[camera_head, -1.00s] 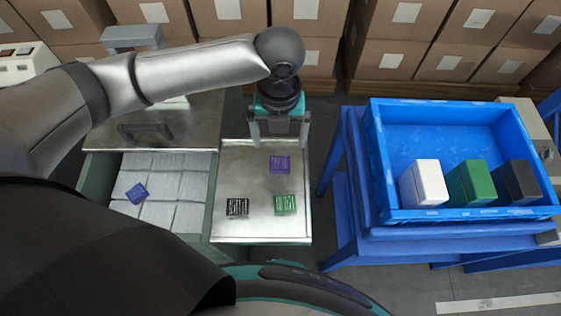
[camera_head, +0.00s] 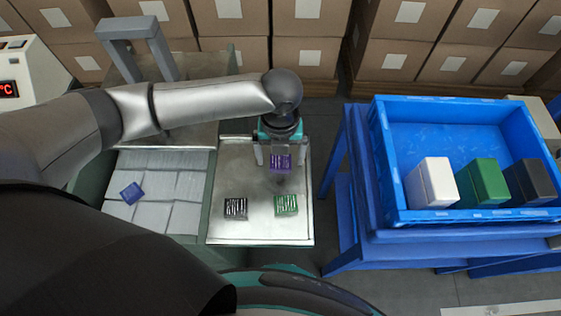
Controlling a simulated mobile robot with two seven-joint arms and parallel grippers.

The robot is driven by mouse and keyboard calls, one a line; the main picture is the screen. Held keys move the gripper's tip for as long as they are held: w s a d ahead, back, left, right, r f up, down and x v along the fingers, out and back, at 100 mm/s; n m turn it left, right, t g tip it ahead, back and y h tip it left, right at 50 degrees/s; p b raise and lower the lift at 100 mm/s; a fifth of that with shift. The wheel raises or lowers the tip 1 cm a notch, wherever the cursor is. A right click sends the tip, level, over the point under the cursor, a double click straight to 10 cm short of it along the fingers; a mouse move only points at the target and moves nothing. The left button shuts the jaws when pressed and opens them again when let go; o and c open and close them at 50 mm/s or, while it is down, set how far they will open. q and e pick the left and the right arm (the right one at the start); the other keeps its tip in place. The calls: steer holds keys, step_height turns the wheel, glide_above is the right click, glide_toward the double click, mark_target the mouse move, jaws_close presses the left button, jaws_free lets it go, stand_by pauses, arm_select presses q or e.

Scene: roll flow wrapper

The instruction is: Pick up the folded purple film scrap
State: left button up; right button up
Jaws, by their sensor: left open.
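The folded purple film scrap (camera_head: 280,163) is a small purple square with pale print, at the far part of the steel plate (camera_head: 232,228). My left gripper (camera_head: 280,160) points down over it, its two fingers apart on the left and right of the scrap. The fingers are open, and I cannot tell how high the tips are above the plate. My right gripper is not in view.
A black printed scrap (camera_head: 236,208) and a green printed scrap (camera_head: 286,205) lie nearer on the plate. A blue scrap (camera_head: 132,193) lies on white packs at left. A blue crate (camera_head: 480,217) with white, green and black boxes stands at right. Cartons (camera_head: 408,52) line the back.

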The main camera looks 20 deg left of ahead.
arm_select(q)
steer(key=c, duration=1.4)
steer(key=shift+r, duration=0.1)
